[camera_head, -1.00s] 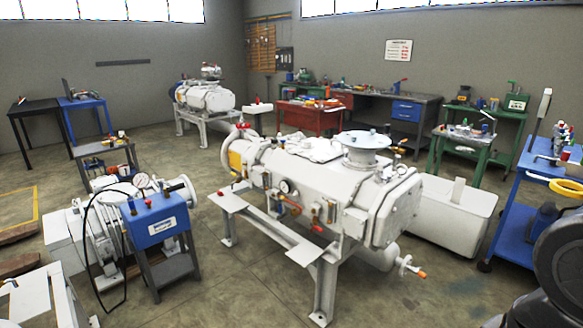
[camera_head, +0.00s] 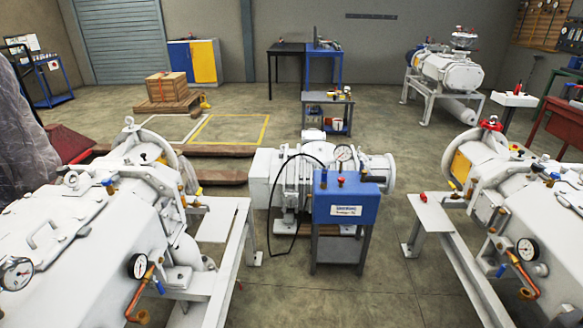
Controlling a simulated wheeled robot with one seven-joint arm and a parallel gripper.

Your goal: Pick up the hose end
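A thin black hose (camera_head: 270,199) loops out from the left side of a blue box (camera_head: 346,206) on a grey stand. It arches up beside the white pump (camera_head: 292,182) and hangs down toward the floor. One end of the hose appears to run to the top of the blue box; where its other end lies is too small to tell. My gripper is not in view.
White pump machines on frames stand at the left (camera_head: 85,235) and right (camera_head: 530,215), flanking the blue box. Bare floor (camera_head: 300,285) lies in front of it. A wooden crate (camera_head: 166,88) on a pallet stands farther back.

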